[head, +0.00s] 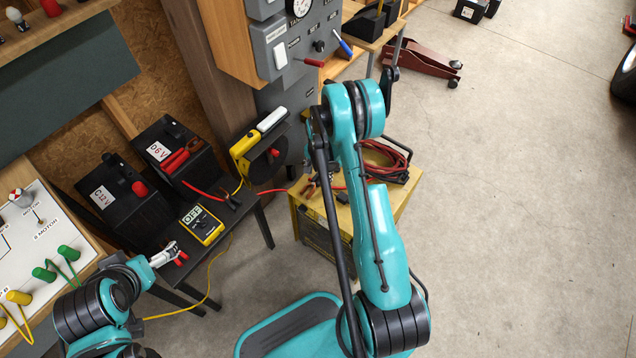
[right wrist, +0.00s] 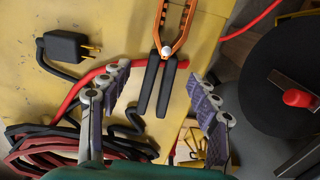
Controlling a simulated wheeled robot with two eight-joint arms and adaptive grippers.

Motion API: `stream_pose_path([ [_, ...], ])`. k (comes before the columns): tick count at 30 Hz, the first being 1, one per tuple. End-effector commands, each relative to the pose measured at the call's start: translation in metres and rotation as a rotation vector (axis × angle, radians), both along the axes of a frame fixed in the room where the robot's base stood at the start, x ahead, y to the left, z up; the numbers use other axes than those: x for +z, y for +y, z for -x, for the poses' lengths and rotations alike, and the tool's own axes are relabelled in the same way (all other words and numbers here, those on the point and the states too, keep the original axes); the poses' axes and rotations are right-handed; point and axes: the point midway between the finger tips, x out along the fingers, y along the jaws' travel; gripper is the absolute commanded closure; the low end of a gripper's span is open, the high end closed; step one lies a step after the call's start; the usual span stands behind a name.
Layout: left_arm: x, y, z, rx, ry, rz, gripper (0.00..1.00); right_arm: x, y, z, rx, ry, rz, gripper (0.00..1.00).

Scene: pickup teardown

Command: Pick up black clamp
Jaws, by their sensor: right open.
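The black clamp (right wrist: 166,92), with two black handles and orange toothed jaws, lies on a yellow surface in the right wrist view. Its jaws point to the top of that view. My right gripper (right wrist: 162,78) is open, with one finger on each side of the clamp's handles and a visible gap on both sides.
Red and black cables (head: 385,158) are coiled on the cabinet, near a black plug (right wrist: 66,47). A round black part with a red knob (right wrist: 297,98) stands close by. The dark table holds two black batteries (head: 125,195) and a yellow meter (head: 200,224).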

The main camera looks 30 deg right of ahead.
Motion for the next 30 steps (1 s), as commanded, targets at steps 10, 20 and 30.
stream_pose_path([
  [10, -0.005, 0.000, 0.000, 0.000, 0.000, 0.000, 0.00, -0.012, 0.000, 0.000, 0.000, 0.000, 0.000, 0.47],
  [20, -0.006, 0.000, 0.000, 0.000, 0.000, 0.000, 0.00, -0.012, 0.000, 0.000, 0.000, 0.000, 0.000, 1.00],
  [30, 0.002, 0.000, 0.000, 0.000, 0.000, 0.000, 0.00, 0.000, 0.000, 0.000, 0.000, 0.000, 0.000, 1.00],
])
